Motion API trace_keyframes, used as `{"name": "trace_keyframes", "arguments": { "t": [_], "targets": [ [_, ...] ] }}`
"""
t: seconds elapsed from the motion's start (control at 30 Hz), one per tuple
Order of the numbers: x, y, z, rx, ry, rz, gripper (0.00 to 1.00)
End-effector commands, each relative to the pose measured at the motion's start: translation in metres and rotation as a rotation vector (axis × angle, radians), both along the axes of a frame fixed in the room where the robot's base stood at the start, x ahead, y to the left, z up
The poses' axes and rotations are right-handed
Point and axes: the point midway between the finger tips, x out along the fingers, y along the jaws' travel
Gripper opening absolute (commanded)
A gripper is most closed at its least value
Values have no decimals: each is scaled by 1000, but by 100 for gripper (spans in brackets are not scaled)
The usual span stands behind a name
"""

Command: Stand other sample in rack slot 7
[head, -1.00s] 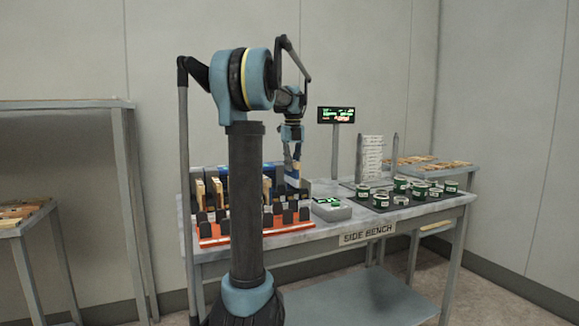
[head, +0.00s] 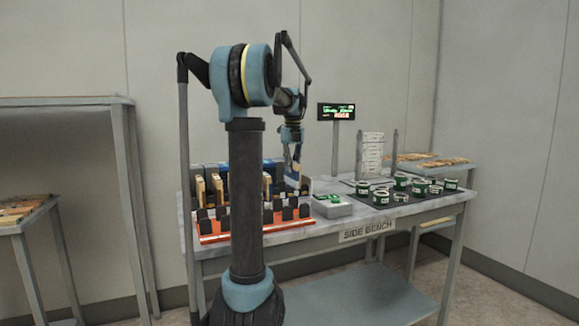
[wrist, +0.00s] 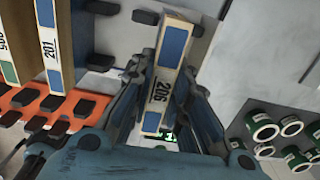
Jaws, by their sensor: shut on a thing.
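My gripper (head: 293,180) is over the right end of the rack on the side bench. In the wrist view my gripper (wrist: 163,95) is shut on a sample (wrist: 174,50), a narrow panel with a pale edge, blue patches and the number 206. The orange rack (head: 245,229) has black slot posts and holds several panels at its left and middle; it also shows in the wrist view (wrist: 75,103). Panel 201 (wrist: 48,45) stands in it, left of the held sample. Slot numbers are not readable. Whether the held sample's lower end touches the rack is hidden.
A grey device with a green display (head: 332,206) stands just right of the rack. Right of that, a dark mat (head: 385,203) carries several green-and-white rings.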

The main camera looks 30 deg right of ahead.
Motion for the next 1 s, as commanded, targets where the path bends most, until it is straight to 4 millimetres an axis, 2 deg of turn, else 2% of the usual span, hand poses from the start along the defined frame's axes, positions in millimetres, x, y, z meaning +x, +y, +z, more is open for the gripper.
{"name": "trace_keyframes", "arguments": {
  "t": [1.0],
  "targets": [
    [0,0,-19,0,0,0,0]
  ]
}}
